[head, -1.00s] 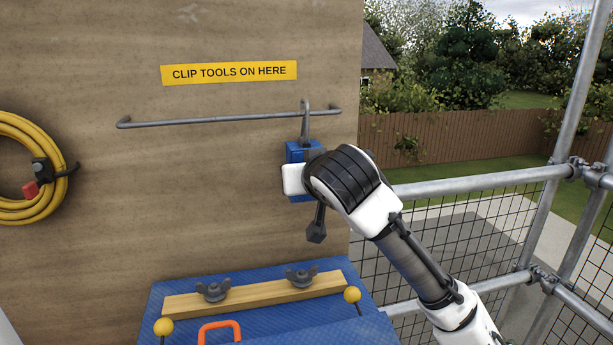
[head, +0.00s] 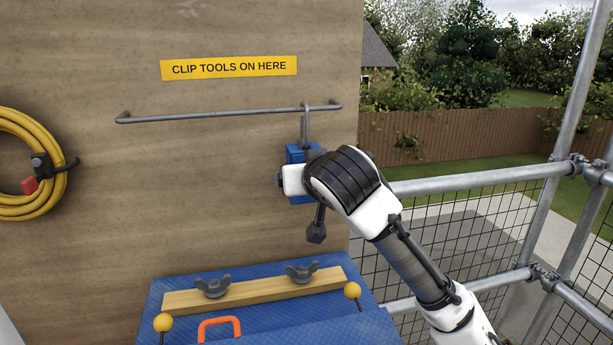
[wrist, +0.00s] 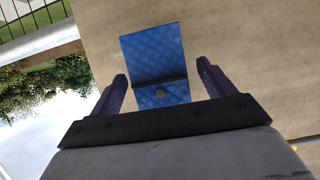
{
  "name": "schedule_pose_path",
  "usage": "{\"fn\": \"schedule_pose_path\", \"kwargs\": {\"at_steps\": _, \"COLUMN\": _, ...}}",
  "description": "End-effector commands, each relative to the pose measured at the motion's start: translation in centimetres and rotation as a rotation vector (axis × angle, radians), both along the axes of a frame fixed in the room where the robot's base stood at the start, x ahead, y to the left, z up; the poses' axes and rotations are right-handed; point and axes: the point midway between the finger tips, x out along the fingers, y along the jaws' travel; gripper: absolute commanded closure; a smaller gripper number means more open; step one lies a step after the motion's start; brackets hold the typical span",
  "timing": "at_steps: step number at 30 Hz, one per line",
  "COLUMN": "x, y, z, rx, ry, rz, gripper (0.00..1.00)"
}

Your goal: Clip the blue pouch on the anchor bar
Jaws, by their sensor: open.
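The blue pouch (head: 296,153) hangs against the board below the right end of the grey anchor bar (head: 220,114). Its grey hook (head: 306,124) rises to the bar, and its top appears to sit over it. My gripper (head: 298,178) is in front of the pouch and hides much of it. In the wrist view, the quilted pouch (wrist: 152,52) with a dark band and a round stud lies between my gripper's two spread fingers (wrist: 161,74), with gaps on both sides. The bar and hook are not clearly seen there.
A yellow "CLIP TOOLS ON HERE" label (head: 229,67) is above the bar. A coiled yellow cable (head: 12,208) hangs at left. Below are a blue surface (head: 262,327), a wooden batten (head: 250,292) with wing nuts, and an orange handle (head: 219,322). Scaffold rails (head: 480,182) stand at right.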

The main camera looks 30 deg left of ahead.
Motion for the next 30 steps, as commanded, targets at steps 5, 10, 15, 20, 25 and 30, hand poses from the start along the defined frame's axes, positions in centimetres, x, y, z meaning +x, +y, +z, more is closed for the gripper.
{"fn": "schedule_pose_path", "kwargs": {"at_steps": 5, "x": -1.1, "y": -1.2, "z": 0.7, "rx": 0.004, "ry": -0.003, "rz": 0.0, "gripper": 0.18}}
{"fn": "schedule_pose_path", "kwargs": {"at_steps": 10, "x": -3.4, "y": -3.8, "z": 2.1, "rx": 0.004, "ry": -0.006, "rz": 0.0, "gripper": 0.18}}
{"fn": "schedule_pose_path", "kwargs": {"at_steps": 15, "x": -5.8, "y": -6.5, "z": 3.6, "rx": 0.004, "ry": -0.006, "rz": 0.0, "gripper": 0.18}}
{"fn": "schedule_pose_path", "kwargs": {"at_steps": 20, "x": -7.5, "y": -8.4, "z": 4.7, "rx": 0.004, "ry": -0.005, "rz": -0.001, "gripper": 0.18}}
{"fn": "schedule_pose_path", "kwargs": {"at_steps": 25, "x": -8.3, "y": -9.3, "z": 5.3, "rx": 0.002, "ry": -0.003, "rz": 0.0, "gripper": 0.18}}
{"fn": "schedule_pose_path", "kwargs": {"at_steps": 30, "x": -8.5, "y": -9.5, "z": 5.4, "rx": 0.002, "ry": -0.002, "rz": 0.0, "gripper": 0.18}}
